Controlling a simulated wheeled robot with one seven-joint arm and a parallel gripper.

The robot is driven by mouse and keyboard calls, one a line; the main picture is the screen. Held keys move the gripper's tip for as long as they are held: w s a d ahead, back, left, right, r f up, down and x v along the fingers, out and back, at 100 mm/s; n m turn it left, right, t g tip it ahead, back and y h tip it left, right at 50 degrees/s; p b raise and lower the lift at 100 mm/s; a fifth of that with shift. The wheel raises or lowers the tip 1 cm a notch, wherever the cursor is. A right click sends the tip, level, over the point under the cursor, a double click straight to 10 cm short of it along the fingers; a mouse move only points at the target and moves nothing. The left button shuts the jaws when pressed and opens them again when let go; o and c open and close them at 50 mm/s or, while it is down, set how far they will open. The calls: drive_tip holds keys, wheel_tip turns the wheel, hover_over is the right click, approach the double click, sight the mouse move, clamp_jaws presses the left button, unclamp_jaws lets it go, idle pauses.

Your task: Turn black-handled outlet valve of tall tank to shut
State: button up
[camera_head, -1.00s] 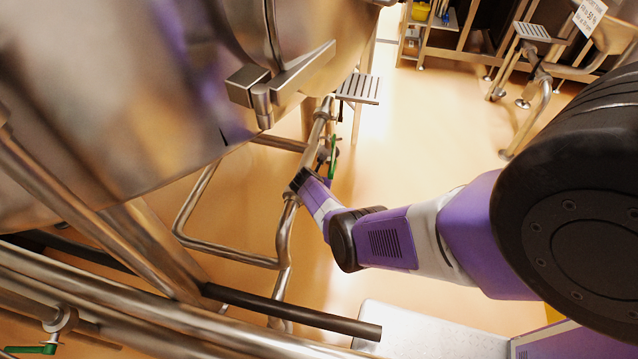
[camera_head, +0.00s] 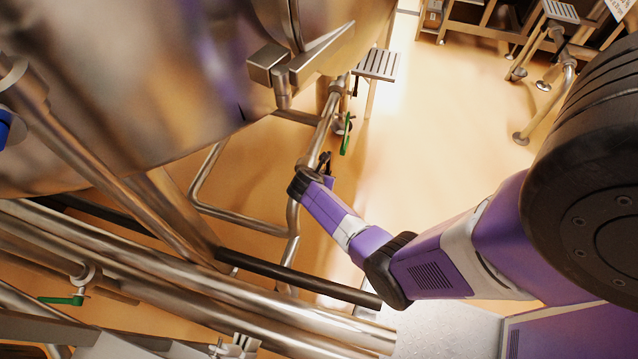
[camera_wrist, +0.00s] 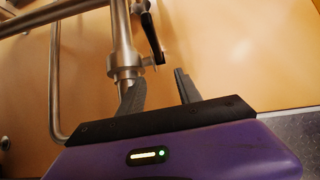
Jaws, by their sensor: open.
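The steel tank (camera_head: 110,90) fills the upper left of the head view, with a steel outlet pipe (camera_head: 322,130) running below it. In the wrist view, a black handle (camera_wrist: 152,38) hangs beside the upright steel pipe (camera_wrist: 122,35), its lower end just beyond the gap between my fingers. My gripper (camera_wrist: 159,86) is open and empty, with its left finger overlapping the pipe near a collar. In the head view my gripper (camera_head: 311,178) is beside the pipe; its fingers are hard to make out. I cannot tell whether anything touches.
A green-handled valve (camera_head: 346,132) sits farther along the pipe. Another green handle (camera_head: 62,300) is at lower left. Thick steel rails (camera_head: 170,270) and a dark bar (camera_head: 300,278) cross the foreground. A small step (camera_head: 377,65) stands behind. Open floor (camera_head: 440,130) lies to the right.

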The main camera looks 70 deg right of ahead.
drive_tip(key=shift+s+a, duration=0.15)
drive_tip(key=shift+a, duration=1.35)
